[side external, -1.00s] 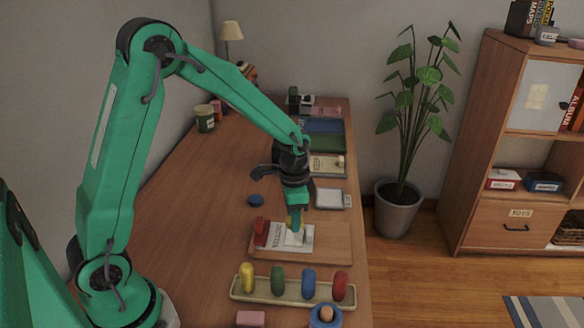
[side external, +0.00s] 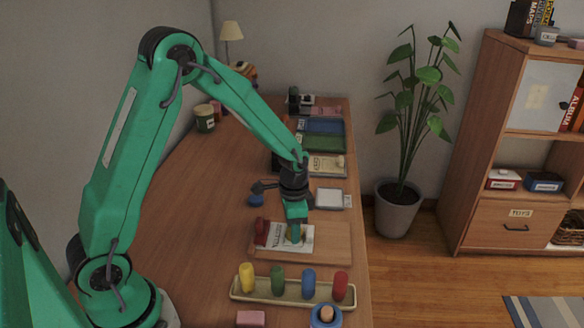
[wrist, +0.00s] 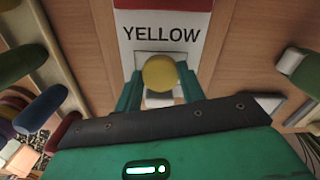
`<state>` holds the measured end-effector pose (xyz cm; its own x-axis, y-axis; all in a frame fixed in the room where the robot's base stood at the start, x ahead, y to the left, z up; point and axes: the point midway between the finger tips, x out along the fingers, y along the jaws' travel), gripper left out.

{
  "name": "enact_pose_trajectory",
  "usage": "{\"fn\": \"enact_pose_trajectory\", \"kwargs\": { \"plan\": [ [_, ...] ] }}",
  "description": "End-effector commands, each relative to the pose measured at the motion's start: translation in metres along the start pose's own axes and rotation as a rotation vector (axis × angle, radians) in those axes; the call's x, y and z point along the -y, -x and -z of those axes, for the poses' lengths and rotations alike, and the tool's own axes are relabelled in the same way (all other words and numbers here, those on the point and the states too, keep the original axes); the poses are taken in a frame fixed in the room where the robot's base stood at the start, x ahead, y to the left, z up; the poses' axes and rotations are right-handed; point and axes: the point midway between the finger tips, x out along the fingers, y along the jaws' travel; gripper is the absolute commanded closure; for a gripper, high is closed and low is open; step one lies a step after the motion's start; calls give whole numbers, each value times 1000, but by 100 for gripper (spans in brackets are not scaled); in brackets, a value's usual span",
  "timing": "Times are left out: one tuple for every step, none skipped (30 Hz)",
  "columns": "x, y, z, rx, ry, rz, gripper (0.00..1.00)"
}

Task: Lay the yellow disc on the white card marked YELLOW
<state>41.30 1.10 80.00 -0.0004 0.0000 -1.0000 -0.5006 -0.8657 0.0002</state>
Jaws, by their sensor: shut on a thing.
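The yellow disc (wrist: 159,73) is between the two green fingertips of my gripper (wrist: 158,82) in the wrist view, and the gripper is shut on it. The white card (wrist: 160,18), with the word YELLOW in black, lies just beyond the disc there. In the side view my gripper (side external: 296,236) points down over the right part of the card (side external: 271,240), low above it. I cannot tell whether the disc touches the card.
A tray (side external: 265,293) with yellow, green, blue and red pegs is in front. A pale square dish (side external: 328,198) is behind. Bare tabletop (side external: 200,225) lies to the left.

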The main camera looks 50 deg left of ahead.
Motion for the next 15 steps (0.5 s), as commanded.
{"fn": "enact_pose_trajectory", "kwargs": {
  "plan": [
    [0,-1,0,0,0,0,82],
    [0,-1,0,0,0,0,82],
    [0,-2,0,1,0,0,82],
    [0,-3,0,1,0,-1,82],
    [0,-3,0,1,0,0,59],
    [0,-3,0,0,0,0,51],
    [0,-3,0,0,0,0,45],
    [0,-3,0,0,0,0,39],
    [0,-3,0,0,0,0,39],
    [0,-3,0,0,0,0,39],
    [0,-3,0,0,0,0,39],
    [0,-3,0,0,0,0,39],
    [0,-3,0,0,0,0,39],
    [0,-3,0,0,0,0,39],
    [0,-3,0,0,0,0,39]
  ]
}}
